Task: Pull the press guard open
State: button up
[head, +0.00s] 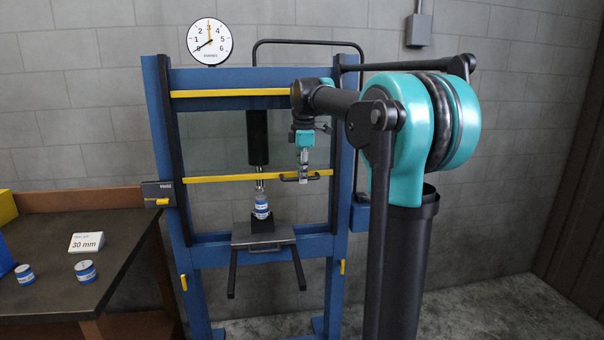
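The press (159,135) is a blue upright frame against the wall. Its guard has a yellow upper bar (225,93) and a yellow lower bar (225,180), with what looks like a clear panel between them. A small dark handle (288,180) sits near the right end of the lower bar. My gripper (303,180) points down at this handle, with its fingertips at or just in front of it. Whether the fingers are closed around the handle is too small to tell. Behind the guard, a dark ram (257,135) hangs above a blue-and-white cylinder (262,208) on the press table (250,238).
A dark workbench (60,280) at left holds a "30 mm" card (87,242) and two small blue-and-white cylinders (86,271) (25,274). A control box (158,194) is on the press's left post. Floor at right is clear.

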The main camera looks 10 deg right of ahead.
notch_tip(320, 180, up, 12)
jog(key=s, duration=0.2)
dwell(0.6)
jog(key=shift+s+f, duration=0.15)
jog(key=s+d+f+m+t, duration=0.1)
jog(key=s+f+m, duration=0.35)
jog(key=f, duration=0.65)
jog(key=s+d+f+m, duration=0.1)
jog(key=s+f+m, duration=0.35)
jog(key=f, duration=0.65)
jog(key=s+d+f+m+t, duration=0.1)
jog(key=s+f+m, duration=0.8)
jog(key=s+f, duration=0.9)
notch_tip(320, 180, down, 3)
jog(key=shift+s+d, duration=0.3)
jog(key=shift+s, duration=0.05)
